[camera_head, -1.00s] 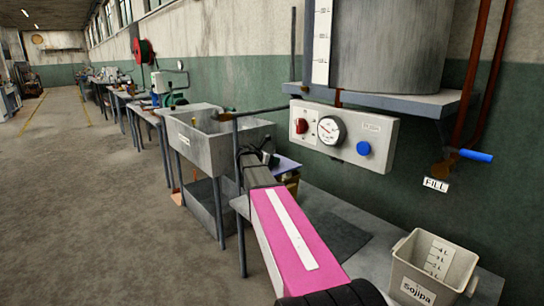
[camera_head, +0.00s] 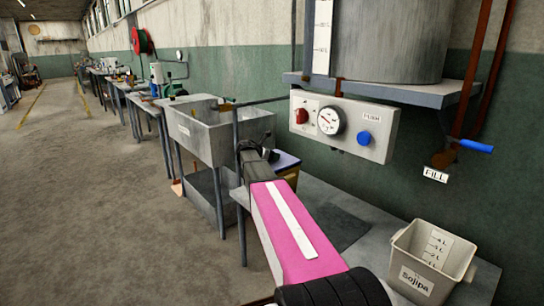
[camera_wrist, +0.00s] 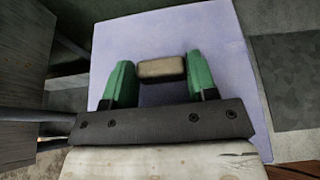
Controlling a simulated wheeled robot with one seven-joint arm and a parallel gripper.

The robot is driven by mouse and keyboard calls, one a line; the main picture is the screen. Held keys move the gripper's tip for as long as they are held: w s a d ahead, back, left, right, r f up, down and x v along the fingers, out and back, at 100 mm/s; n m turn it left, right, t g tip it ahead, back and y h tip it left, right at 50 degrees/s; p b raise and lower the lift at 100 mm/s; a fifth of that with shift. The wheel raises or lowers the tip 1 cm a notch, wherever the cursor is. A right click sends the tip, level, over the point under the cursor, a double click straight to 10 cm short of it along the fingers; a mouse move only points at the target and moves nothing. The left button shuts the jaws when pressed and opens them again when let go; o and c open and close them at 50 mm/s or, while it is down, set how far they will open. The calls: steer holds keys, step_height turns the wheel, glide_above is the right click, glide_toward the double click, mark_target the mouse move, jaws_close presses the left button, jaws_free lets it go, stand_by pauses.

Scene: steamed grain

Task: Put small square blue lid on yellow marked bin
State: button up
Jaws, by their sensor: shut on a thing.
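The small square blue lid (camera_wrist: 215,45) fills most of the wrist view as a pale blue-violet plate. Its beige block handle (camera_wrist: 162,69) sits between the green fingers of my gripper (camera_wrist: 162,80), which is shut on it. In the head view the lid (camera_head: 287,160) shows as a small blue edge just right of my gripper, which is partly hidden by my arm.
A white Sojipa bucket (camera_head: 425,262) stands at the table's right end. A control panel (camera_head: 345,128) hangs on the wall above.

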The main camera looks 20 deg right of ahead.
steer(key=shift+f, duration=0.65)
stand_by(0.8)
steer(key=o, duration=1.1)
steer(key=v, duration=1)
steer(key=s+a+f+m+g+y, duration=0.1)
steer(key=s+a+f+m+y, duration=0.3)
steer(key=s+f+m, duration=0.3)
steer(key=s+a+f+m+g+y, duration=0.2)
steer(key=s+a+f+m+y, duration=0.2)
steer(key=s, duration=0.9)
steer(key=s+a+f+m+g+y, duration=0.1)
steer(key=s+a+f+m+y, duration=0.3)
steer(key=s+f+m, duration=0.6)
steer(key=shift+s+a+f+m+g+y, duration=0.15)
steer(key=shift+a+f+m, duration=0.15)
steer(key=shift+f, duration=0.65)
steer(key=shift+w+a+f+m+g+y, duration=0.1)
steer(key=shift+a+f+m+g+y, duration=0.2)
steer(key=shift+f, duration=0.65)
